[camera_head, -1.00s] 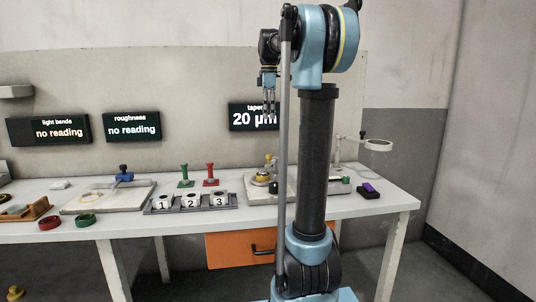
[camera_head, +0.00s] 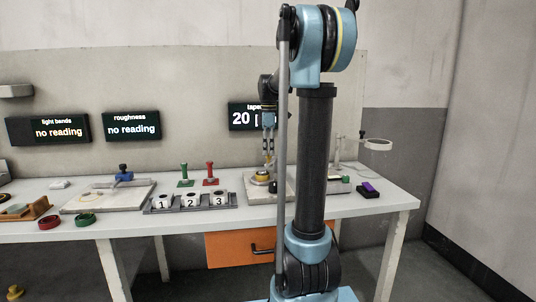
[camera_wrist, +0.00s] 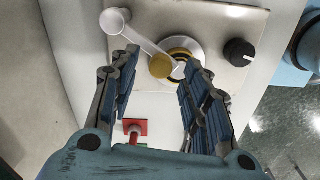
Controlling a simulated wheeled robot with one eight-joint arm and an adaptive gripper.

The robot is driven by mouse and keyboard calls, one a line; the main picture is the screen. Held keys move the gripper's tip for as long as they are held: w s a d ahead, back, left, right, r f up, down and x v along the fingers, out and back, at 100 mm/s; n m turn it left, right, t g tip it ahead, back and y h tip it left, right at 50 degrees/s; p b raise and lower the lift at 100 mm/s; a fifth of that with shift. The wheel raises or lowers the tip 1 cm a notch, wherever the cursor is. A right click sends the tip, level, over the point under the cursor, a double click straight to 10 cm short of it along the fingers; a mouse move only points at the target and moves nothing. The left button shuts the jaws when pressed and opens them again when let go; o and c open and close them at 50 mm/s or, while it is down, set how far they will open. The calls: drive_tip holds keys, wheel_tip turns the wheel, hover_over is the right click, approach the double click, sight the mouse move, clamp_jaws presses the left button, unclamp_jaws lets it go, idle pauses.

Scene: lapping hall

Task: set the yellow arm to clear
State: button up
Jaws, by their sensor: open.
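The yellow arm shows in the wrist view as a pale bar with a round yellow knob (camera_wrist: 161,66) at its end. It runs from a white round pivot (camera_wrist: 115,20) to the edge of a round, yellow-ringed seat (camera_wrist: 187,52), with the knob partly over that seat. My gripper (camera_wrist: 160,62) is open and empty, its fingers on either side of the knob in this view; I cannot tell the height gap. In the head view my gripper (camera_head: 268,158) hangs pointing down just above the station's pale plate (camera_head: 282,193), and the yellow parts (camera_head: 262,177) are partly hidden.
A black dial (camera_wrist: 239,52) sits on the same plate. Red (camera_head: 211,177) and green (camera_head: 185,178) handled stands and a numbered block rack (camera_head: 160,208) stand to the left. The taper display (camera_head: 243,117) reads 20, partly covered.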

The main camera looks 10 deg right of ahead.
drive_tip(key=shift+f, duration=0.95)
clamp_jaws()
